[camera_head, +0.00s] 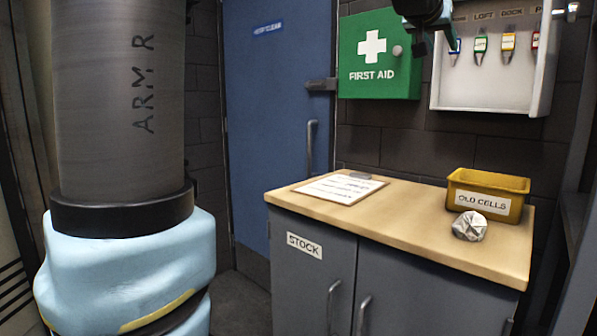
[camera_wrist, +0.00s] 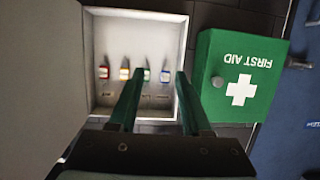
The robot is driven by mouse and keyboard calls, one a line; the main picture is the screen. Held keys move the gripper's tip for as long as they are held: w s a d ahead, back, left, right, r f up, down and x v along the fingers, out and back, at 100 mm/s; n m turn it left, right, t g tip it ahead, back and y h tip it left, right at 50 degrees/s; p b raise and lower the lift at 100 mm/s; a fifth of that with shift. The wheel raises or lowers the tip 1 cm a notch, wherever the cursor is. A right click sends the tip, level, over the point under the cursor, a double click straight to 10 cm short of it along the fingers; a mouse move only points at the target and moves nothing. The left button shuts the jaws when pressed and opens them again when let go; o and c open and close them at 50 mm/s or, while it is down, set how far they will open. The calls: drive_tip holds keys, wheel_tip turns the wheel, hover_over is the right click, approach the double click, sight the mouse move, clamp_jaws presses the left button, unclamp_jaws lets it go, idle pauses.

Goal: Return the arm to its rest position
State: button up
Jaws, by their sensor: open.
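My gripper (camera_wrist: 158,76) is open and empty in the wrist view, its two fingers apart in front of the key cabinet. In the head view my gripper (camera_head: 436,42) is at the top edge, in front of the left side of the key cabinet (camera_head: 487,96), and partly cut off. The cabinet also shows in the wrist view (camera_wrist: 140,27), turned upside down. Several coloured key tags hang inside it, among them a green tag (camera_head: 480,44) and a yellow tag (camera_head: 508,42). A blue tag (camera_wrist: 165,75) shows just beside the fingers.
The green first aid box (camera_head: 378,85) is on the wall left of the cabinet. Below stands the stock cupboard (camera_head: 300,262) with a clipboard (camera_head: 340,188), a yellow bin (camera_head: 487,186) and a crumpled silvery ball (camera_head: 469,226) on top. A blue door (camera_head: 275,110) is further left.

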drive_tip(key=w+a+f+n+g+y+p, duration=0.1)
drive_tip(key=a+f+n+g+y+p, duration=0.15)
drive_tip(key=a+f, duration=0.75)
drive_tip(key=w+a+f+n+g+y+p, duration=0.15)
drive_tip(key=a+f+y, duration=0.25)
drive_tip(key=a+f, duration=0.65)
drive_tip(key=s+a+f+n+g+y+p, duration=0.2)
drive_tip(key=s+a+f+g+y+p, duration=0.1)
drive_tip(key=s+a+f, duration=1.2)
wheel_tip(320, 180, down, 2)
drive_tip(key=s+g+p, duration=0.1)
drive_tip(key=g, duration=0.1)
drive_tip(key=shift+s+a+n+g, duration=0.3)
drive_tip(key=shift+s+n+g, duration=0.05)
drive_tip(key=shift+n+g, duration=0.05)
drive_tip(key=shift+f, duration=0.1)
